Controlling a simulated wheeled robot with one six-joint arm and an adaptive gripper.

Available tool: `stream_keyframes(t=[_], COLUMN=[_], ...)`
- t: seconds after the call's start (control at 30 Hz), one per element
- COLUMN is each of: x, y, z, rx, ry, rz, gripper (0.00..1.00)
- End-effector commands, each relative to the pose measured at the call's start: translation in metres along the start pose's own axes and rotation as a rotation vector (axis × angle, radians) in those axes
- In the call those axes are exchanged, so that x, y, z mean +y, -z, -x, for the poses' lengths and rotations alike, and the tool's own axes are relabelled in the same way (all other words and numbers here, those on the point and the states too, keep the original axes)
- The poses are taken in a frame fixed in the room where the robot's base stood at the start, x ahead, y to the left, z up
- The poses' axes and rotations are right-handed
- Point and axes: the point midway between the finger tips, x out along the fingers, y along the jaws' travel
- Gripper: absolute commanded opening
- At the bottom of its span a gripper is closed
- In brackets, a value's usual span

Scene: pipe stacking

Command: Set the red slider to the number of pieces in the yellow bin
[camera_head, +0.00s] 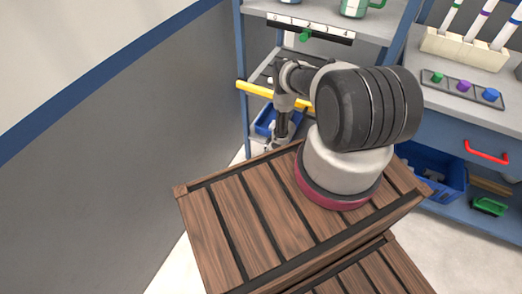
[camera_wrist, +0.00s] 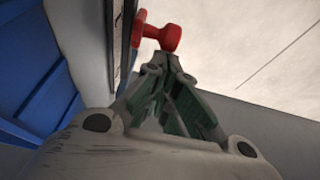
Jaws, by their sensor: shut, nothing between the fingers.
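The red slider (camera_wrist: 160,36) is a red knob with a rounded end, seen in the wrist view standing out from an upright panel (camera_wrist: 124,45) on the left. My gripper (camera_wrist: 168,60) has its fingers closed together, with the tips right at the knob; I cannot tell whether they touch it. In the head view my gripper (camera_head: 275,145) hangs low beside the shelf, and the red slider cannot be made out there. A yellow bar or edge (camera_head: 257,92) runs behind my arm; I cannot tell whether it belongs to the yellow bin.
A shelf unit (camera_head: 242,85) holds a green slider (camera_head: 305,35) on a strip and a green mug (camera_head: 353,8). A blue bin (camera_head: 264,121) is near my gripper. A wooden crate (camera_head: 240,225) stands in front. Right are a drawer with a red handle (camera_head: 486,152) and another blue bin (camera_head: 436,168).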

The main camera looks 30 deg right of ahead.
Motion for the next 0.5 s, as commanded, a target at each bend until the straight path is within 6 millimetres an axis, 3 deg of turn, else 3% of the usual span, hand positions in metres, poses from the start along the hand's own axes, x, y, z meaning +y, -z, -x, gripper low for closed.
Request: stream_keyframes(t=[0.1, 0.2, 0.5], x=[0.000, 0.000, -0.001], y=[-0.021, -0.030, -0.031], z=[0.008, 0.011, 0.011], rx=[-0.001, 0.000, 0.001], ry=[0.001, 0.000, 0.000], rz=[-0.002, -0.001, 0.001], gripper=[0.00, 0.00, 0.00])
